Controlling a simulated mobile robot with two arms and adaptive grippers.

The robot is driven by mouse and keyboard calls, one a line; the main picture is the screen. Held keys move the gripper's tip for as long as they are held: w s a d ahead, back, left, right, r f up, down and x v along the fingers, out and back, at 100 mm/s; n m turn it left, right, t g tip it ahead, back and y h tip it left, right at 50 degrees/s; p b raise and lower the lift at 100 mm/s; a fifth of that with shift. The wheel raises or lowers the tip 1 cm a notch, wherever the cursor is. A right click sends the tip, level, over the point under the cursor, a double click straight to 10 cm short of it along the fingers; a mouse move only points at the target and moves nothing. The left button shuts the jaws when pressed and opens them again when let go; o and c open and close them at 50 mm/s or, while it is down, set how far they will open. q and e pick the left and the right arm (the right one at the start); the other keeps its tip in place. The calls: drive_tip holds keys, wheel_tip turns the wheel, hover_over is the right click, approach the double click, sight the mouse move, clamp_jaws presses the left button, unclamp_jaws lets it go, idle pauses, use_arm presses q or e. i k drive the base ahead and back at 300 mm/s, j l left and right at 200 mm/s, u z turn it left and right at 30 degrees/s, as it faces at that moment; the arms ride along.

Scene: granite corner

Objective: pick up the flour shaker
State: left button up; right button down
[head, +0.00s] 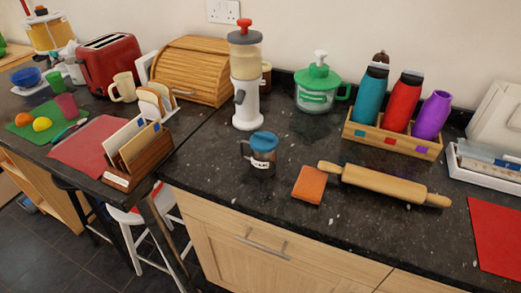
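A small see-through cup with a blue lid and a dark side handle looks like the flour shaker (262,155). It stands upright on the dark granite counter in the head view, near the front edge and left of an orange block. Its front side is unobstructed. Neither my left nor my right gripper is in view.
A tall white dispenser with a red knob (246,85) stands behind the shaker. An orange block (308,185) and a rolling pin (385,186) lie to its right. A green-lidded pot (317,92) and a wooden bottle rack (393,142) stand behind. A wooden letter holder (140,160) is left.

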sight(263, 165)
drive_tip(key=k+u, duration=0.2)
drive_tip(key=k, duration=0.25)
drive_tip(key=k+j+u, duration=0.2)
drive_tip(key=k, duration=0.2)
